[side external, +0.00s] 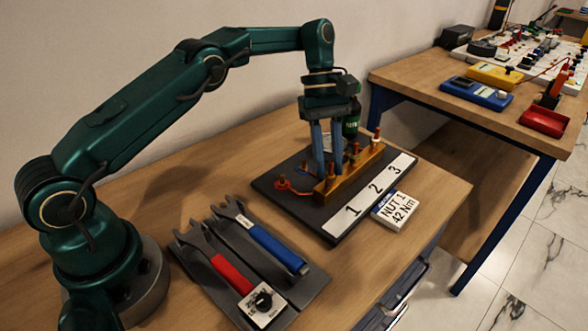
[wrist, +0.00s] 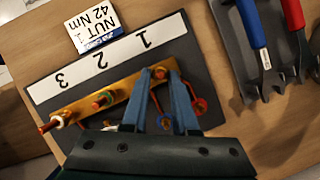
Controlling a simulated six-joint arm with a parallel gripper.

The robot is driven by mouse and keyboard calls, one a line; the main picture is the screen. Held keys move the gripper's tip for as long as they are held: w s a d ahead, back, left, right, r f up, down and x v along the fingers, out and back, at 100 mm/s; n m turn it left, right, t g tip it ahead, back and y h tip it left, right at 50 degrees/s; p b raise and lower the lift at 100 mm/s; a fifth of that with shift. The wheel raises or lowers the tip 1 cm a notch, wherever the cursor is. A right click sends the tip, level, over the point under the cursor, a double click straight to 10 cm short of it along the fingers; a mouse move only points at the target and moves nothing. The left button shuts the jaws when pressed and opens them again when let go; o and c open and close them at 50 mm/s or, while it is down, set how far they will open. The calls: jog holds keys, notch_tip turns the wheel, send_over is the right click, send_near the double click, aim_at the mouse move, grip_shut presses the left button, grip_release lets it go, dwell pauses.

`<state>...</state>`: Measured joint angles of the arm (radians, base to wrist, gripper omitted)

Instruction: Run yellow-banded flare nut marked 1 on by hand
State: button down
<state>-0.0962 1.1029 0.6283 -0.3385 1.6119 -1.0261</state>
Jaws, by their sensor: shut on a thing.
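My gripper (wrist: 158,76) has its two blue fingers pointing down at the brass block (wrist: 125,88), at the end by the label 1. The fingers straddle a copper-coloured fitting (wrist: 160,72), and the gripper is shut on the flare nut there, which the fingers largely hide. In the side external view the gripper (side external: 322,172) stands upright over the near end of the brass block (side external: 347,180). I cannot tell how far the nut sits on its thread.
A dark plate (side external: 272,197) carries the block, the white 1-2-3 strip (side external: 372,191) and a red ring (wrist: 199,105). The "NUT 1 42 Nm" card (side external: 396,210) lies beside it. Red-handled (side external: 231,273) and blue-handled (side external: 275,248) wrenches lie in a tray. Other fittings stand close at 2 and 3.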

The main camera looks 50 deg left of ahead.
jog(key=c, duration=0.7)
grip_release()
